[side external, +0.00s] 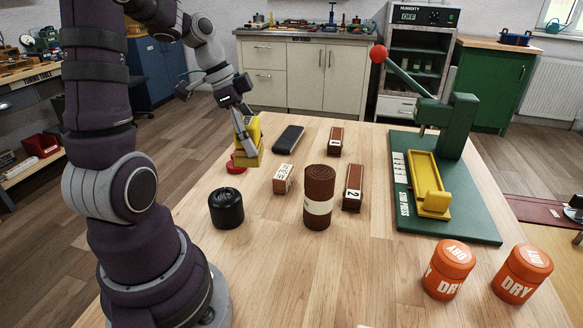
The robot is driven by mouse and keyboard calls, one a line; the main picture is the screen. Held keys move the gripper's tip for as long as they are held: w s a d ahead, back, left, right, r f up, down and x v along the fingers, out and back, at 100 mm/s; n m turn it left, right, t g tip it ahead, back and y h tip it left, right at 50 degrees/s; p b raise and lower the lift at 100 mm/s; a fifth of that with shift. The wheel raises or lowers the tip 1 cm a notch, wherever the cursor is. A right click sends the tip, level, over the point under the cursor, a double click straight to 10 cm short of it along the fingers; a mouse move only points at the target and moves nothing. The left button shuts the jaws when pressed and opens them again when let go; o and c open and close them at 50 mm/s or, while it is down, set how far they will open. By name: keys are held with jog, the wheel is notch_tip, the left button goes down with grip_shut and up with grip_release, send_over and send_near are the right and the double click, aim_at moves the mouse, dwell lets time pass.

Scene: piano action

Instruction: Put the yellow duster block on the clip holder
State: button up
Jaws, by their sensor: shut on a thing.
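The yellow duster block (247,160) is at the left far part of the table, between the fingers of my gripper (250,148). My gripper points down and is shut on the block, and the fingers hide part of it. A red rounded thing (235,164) shows low beside the block, partly covered by it. I cannot tell whether the block touches the table or the red thing. I cannot surely tell which thing is the clip holder.
A dark oblong case (288,139) lies right of my gripper. Labelled brown blocks (283,179), (335,142), (353,187), a brown roll (319,197) and a black pot (226,208) stand nearby. A green press (455,215) and orange DRY jars (448,270) are at right. The front middle is clear.

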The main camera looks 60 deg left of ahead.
jog(key=s+a+m, duration=0.2)
jog(key=s+a, duration=0.1)
jog(key=s, duration=0.2)
send_over(239, 200)
jog(key=s+a, duration=0.2)
jog(key=shift+h, duration=0.4)
jog(key=f, duration=0.7)
jog(key=shift+w+d+f, duration=0.2)
jog(key=shift+w+f, duration=0.05)
jog(key=shift+f, duration=0.15)
jog(key=o, duration=1.2)
jog(key=shift+f, duration=0.1)
